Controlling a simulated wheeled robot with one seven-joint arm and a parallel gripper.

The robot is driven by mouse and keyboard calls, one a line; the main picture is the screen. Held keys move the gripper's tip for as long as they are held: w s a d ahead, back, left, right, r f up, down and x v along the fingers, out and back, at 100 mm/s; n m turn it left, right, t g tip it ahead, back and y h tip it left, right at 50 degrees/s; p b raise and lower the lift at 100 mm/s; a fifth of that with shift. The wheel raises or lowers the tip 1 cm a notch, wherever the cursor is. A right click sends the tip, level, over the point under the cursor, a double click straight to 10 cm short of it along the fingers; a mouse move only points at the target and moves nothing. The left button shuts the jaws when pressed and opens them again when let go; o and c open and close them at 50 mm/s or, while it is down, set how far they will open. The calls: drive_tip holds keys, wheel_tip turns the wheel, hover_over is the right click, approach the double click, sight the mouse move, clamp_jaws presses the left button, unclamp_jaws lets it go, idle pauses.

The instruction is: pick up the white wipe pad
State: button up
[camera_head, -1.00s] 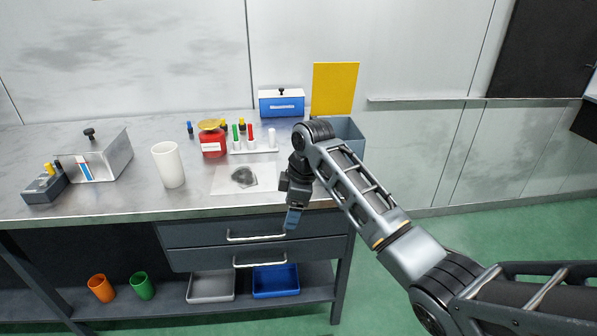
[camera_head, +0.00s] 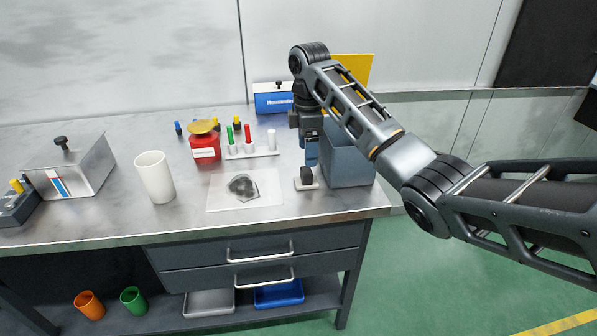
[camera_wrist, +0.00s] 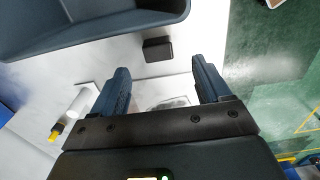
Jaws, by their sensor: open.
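The white wipe pad (camera_head: 313,186) lies on the bench near its front right, with a dark block-shaped grip (camera_head: 306,174) on top. My gripper (camera_head: 311,163) points down just above the grip, and part of it is hidden by the arm. In the wrist view my gripper (camera_wrist: 159,70) is open and empty. The dark grip (camera_wrist: 157,48) shows beyond the fingertips, sideways between them; the white around it blends with the bright bench, so the pad's edge is unclear.
A grey-blue bin (camera_head: 348,165) stands close to the right of the pad. A pale sheet (camera_head: 272,198) with a dark grey smear (camera_head: 243,187) lies to the left. A white cup (camera_head: 155,177), red jar (camera_head: 205,148) and tube rack (camera_head: 255,153) stand farther left. The bench's front edge is near.

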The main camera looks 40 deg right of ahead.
sight(307, 170)
drive_tip(key=shift+w+f, duration=0.1)
drive_tip(key=shift+f, duration=0.25)
wheel_tip(307, 170, down, 7)
drive_tip(key=shift+d+f+p, duration=0.1)
drive_tip(key=shift+f+p, duration=0.05)
drive_tip(key=shift+p, duration=0.55)
drive_tip(key=shift+c, duration=0.2)
drive_tip(key=c, duration=1)
